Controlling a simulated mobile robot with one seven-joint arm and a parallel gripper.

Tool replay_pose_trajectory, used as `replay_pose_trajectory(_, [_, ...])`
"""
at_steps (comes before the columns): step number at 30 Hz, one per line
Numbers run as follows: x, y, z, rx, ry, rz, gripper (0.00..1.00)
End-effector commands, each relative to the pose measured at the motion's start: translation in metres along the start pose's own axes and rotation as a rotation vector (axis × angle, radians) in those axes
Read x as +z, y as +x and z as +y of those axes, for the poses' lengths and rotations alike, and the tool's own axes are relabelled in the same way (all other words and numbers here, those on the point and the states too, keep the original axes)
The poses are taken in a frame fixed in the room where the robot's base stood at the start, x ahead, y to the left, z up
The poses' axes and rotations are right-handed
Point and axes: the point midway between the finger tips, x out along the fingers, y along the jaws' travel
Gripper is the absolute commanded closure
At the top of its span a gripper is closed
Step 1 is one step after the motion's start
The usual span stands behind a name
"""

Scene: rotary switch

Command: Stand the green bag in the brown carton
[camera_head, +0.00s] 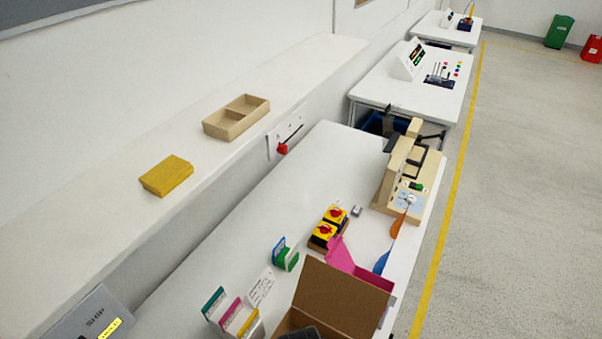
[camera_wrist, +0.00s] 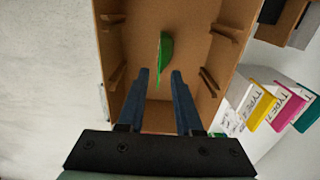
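The brown carton (camera_head: 345,297) stands open at the front of the table in the head view. In the wrist view I look down into the carton (camera_wrist: 195,15), with small ledges on its side walls. The green bag (camera_wrist: 167,50) stands upright inside it, seen nearly edge-on. My gripper (camera_wrist: 161,76) points down into the carton, its blue fingers on either side of the bag. The fingers are apart, with visible gaps beside the bag. In the head view the bag is hidden, and a dark part of my arm shows at the carton's lower edge.
A green-and-blue item (camera_head: 286,256) and yellow-red switches (camera_head: 328,226) lie farther back.

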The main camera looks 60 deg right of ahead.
Motion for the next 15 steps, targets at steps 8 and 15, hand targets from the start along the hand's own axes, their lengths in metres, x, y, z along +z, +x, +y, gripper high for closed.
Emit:
replay_pose_trajectory(8, [0.0,-0.059,-0.001,-0.003,-0.001,0.003,0.66])
replay_pose_trajectory(15, [0.0,-0.087,0.0,-0.001,0.0,0.0,0.66])
